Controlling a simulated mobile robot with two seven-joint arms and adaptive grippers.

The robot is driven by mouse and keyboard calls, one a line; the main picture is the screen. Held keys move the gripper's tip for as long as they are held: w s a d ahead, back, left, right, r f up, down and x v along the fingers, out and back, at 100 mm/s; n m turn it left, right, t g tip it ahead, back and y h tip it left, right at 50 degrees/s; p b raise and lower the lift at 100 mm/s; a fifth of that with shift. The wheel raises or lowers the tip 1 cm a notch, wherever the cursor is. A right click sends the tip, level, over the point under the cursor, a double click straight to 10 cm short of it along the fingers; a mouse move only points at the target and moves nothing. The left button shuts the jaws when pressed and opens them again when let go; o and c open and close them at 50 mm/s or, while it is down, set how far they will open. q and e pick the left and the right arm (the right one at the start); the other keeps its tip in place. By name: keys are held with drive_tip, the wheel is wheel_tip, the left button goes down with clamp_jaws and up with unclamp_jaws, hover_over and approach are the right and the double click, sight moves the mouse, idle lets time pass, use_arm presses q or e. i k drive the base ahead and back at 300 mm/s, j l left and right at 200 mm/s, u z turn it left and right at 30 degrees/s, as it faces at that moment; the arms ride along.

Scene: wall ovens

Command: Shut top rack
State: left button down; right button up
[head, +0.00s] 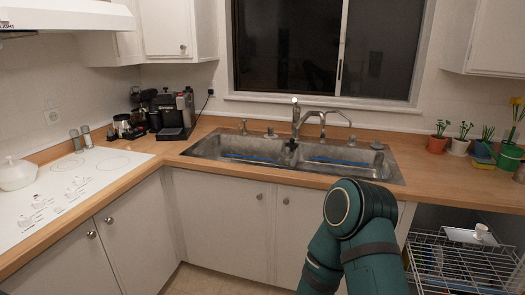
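A white wire rack (462,262) stands out below the counter at the lower right, in front of a dark opening (440,216) under the worktop. A white dish with a knob-like top (478,236) sits at the back of the rack. The rack is cut off by the right and bottom edges of the picture. One of my teal arms (370,240) is bent in front of the cabinets, left of the rack, and covers part of the rack's left side. Neither gripper shows.
A double sink (290,155) with a tap is set into the wooden counter. Potted plants (460,140) stand on the counter above the rack. A coffee machine (177,115) stands left of the sink, and a white cooktop (70,185) is at far left.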

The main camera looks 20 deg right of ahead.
sight(474, 285)
drive_tip(key=i+z, duration=0.2)
drive_tip(key=z, duration=0.3)
drive_tip(key=i+z, duration=0.2)
drive_tip(key=z, duration=0.25)
drive_tip(key=i+z, duration=0.2)
drive_tip(key=z, duration=0.3)
drive_tip(key=i+j+z, duration=0.1)
drive_tip(key=z, duration=0.35)
drive_tip(key=i+j+z, duration=0.2)
drive_tip(key=z, duration=0.25)
drive_tip(key=i+j+z, duration=0.2)
drive_tip(key=z, duration=0.25)
drive_tip(key=i+j+z, duration=0.25)
drive_tip(key=z, duration=0.15)
drive_tip(key=i+j+z, duration=0.2)
drive_tip(key=j+z, duration=0.2)
drive_tip(key=i+j+z, duration=0.15)
drive_tip(key=j+z, duration=0.3)
